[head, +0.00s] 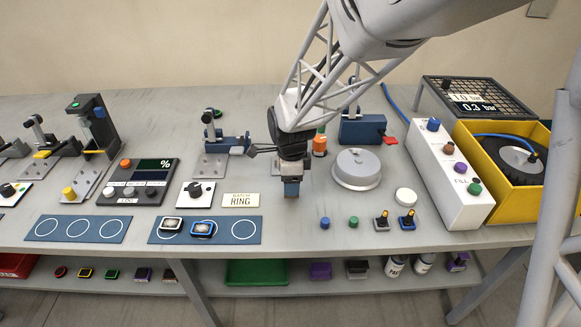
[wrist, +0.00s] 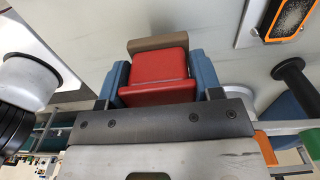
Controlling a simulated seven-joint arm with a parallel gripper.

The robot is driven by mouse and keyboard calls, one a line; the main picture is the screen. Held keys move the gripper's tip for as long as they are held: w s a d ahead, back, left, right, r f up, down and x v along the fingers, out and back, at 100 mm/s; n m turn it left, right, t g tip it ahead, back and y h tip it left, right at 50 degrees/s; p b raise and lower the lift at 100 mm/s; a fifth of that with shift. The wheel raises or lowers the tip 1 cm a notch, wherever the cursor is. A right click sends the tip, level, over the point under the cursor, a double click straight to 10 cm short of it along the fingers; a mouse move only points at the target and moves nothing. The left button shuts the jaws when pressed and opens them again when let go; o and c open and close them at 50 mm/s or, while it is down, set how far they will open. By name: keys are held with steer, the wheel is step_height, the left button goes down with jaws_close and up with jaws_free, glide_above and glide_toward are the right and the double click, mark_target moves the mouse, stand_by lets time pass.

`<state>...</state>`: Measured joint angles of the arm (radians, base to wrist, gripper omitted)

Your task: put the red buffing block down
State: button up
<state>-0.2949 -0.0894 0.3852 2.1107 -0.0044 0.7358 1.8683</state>
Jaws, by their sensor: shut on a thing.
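My gripper (head: 291,186) points down over the middle of the bench in the head view. In the wrist view its two blue fingers (wrist: 159,82) are shut on the red buffing block (wrist: 155,72), one on each side. The block has a brown-tan face at its far end.
Small blue (head: 325,223) and green (head: 354,222) pegs stand in front. A blue mat (head: 245,229) lies front left. Bare bench shows between the sign and the pegs.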

steer(key=shift+f, duration=1.75)
steer(key=shift+f, duration=0.1)
steer(key=o, duration=1)
steer(key=shift+c, duration=0.2)
step_height(320, 180, up, 12)
steer(key=shift+f, duration=0.1)
steer(key=shift+r, duration=0.2)
